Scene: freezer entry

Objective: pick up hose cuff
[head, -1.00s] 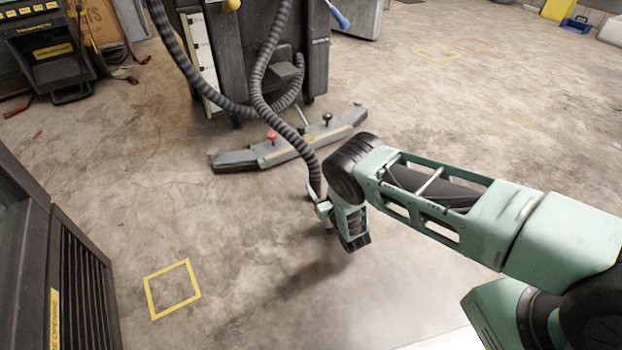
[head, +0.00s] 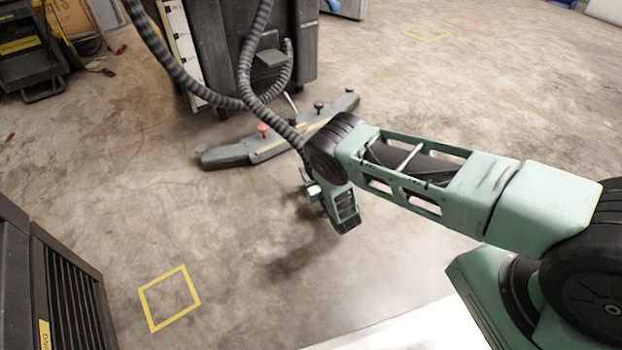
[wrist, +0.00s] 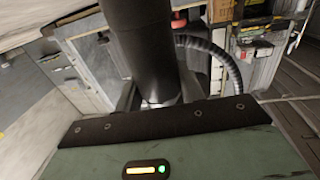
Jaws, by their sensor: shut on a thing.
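The hose cuff (wrist: 140,45) is a thick dark cylinder in the wrist view, running up from between my fingers to the top edge. My gripper (wrist: 155,98) is shut on it. In the head view my gripper (head: 312,192) hangs above the concrete floor, in front of the squeegee bar. The grey ribbed hose (head: 272,118) runs down to it from the dark machine. My own wrist covers most of the cuff in the head view.
The dark floor machine (head: 225,50) stands behind, with its grey squeegee bar (head: 232,155) low in front. A slatted dark cabinet (head: 68,285) is at the lower left. A yellow floor square (head: 146,308) lies beside it. The middle floor is clear.

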